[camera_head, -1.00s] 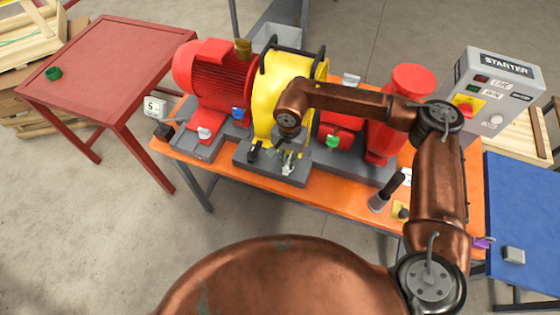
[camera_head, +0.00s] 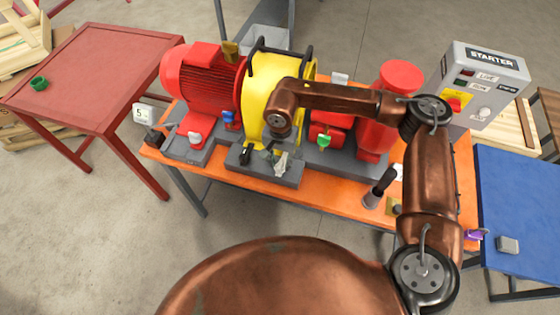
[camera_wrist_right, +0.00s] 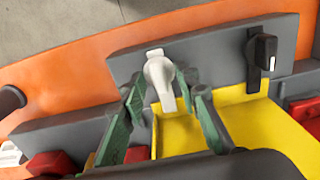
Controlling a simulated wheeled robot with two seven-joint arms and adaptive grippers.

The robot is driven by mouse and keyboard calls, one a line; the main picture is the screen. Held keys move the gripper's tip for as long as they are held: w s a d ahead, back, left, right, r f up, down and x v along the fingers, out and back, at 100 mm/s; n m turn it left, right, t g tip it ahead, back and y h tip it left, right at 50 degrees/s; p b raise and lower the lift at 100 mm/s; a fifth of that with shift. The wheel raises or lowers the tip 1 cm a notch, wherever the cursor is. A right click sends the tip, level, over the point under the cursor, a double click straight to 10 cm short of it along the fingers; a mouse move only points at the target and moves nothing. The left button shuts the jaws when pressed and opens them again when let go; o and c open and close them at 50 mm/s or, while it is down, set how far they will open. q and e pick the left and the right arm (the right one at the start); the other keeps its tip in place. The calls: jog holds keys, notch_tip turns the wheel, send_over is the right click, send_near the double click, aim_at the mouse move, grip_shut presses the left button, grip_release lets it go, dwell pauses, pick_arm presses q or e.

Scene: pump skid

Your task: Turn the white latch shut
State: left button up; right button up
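The white latch (camera_wrist_right: 158,72) sits on the grey base block of the yellow pump housing; its handle points toward my gripper in the right wrist view. In the head view the latch (camera_head: 282,165) is small and partly hidden by my gripper. My right gripper (camera_wrist_right: 161,84) has its green fingers on either side of the latch handle, apart from each other. A small gap shows at the left finger; whether the right finger touches the handle I cannot tell. In the head view my right gripper (camera_head: 279,158) is over the front of the block. My left gripper is not in view.
A black latch (camera_wrist_right: 264,50) stands beside the white one on the same block. A black lever (camera_head: 381,186) stands at the orange table's front right. A starter box (camera_head: 478,85) is at the right.

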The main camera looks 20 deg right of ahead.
aim_at(280, 164)
jog(key=shift+r, duration=0.1)
notch_tip(280, 164, up, 12)
dwell(0.5)
dwell(0.4)
